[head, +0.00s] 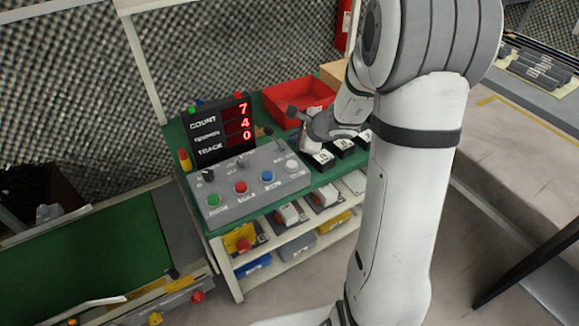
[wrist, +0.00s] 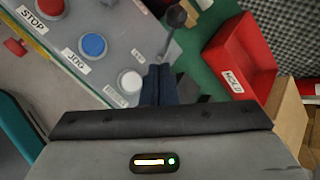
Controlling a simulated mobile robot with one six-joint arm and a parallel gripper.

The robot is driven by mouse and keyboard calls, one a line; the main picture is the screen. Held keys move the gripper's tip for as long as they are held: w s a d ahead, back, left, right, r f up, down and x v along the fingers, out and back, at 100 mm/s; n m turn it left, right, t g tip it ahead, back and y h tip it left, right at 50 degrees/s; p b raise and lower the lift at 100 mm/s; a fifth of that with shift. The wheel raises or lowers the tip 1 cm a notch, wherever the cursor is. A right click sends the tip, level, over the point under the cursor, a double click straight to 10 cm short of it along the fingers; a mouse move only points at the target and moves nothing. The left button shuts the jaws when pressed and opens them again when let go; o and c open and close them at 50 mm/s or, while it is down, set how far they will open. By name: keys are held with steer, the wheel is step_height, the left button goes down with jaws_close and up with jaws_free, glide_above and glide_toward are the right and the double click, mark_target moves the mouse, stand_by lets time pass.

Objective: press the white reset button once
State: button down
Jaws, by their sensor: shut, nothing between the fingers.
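The white button (wrist: 130,82) sits on the grey control panel, beside a label I cannot read fully. It also shows at the right end of the button row in the head view (head: 291,166). My gripper (wrist: 160,72) is shut and empty. In the wrist view its dark fingertips are just right of the white button, near the base of a black-knobbed lever (wrist: 176,16). I cannot tell their height above the panel. In the head view my wrist is above the panel's right end.
A blue JOG button (wrist: 93,44) and red STOP button (wrist: 50,7) are in the same row. A green button (head: 213,199) is at its left end. The display (head: 219,131) reads 7, 4, 0. A red HOLD tray (wrist: 243,58) stands beyond the panel.

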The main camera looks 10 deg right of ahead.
steer(key=b, duration=0.5)
glide_above(295, 166)
step_height(295, 166, down, 6)
steer(key=shift+f, duration=0.25)
steer(key=shift+f+b, duration=0.4)
steer(key=shift+f, duration=0.05)
stand_by(1.1)
steer(key=shift+w+f+b, duration=0.1)
steer(key=shift+f+b, duration=0.35)
steer(key=shift+b, duration=0.15)
steer(key=shift+f+b, duration=0.5)
steer(key=shift+b, duration=0.1)
stand_by(0.6)
steer(key=shift+r, duration=0.15)
steer(key=shift+r+p, duration=0.65)
steer(key=shift+r, duration=0.15)
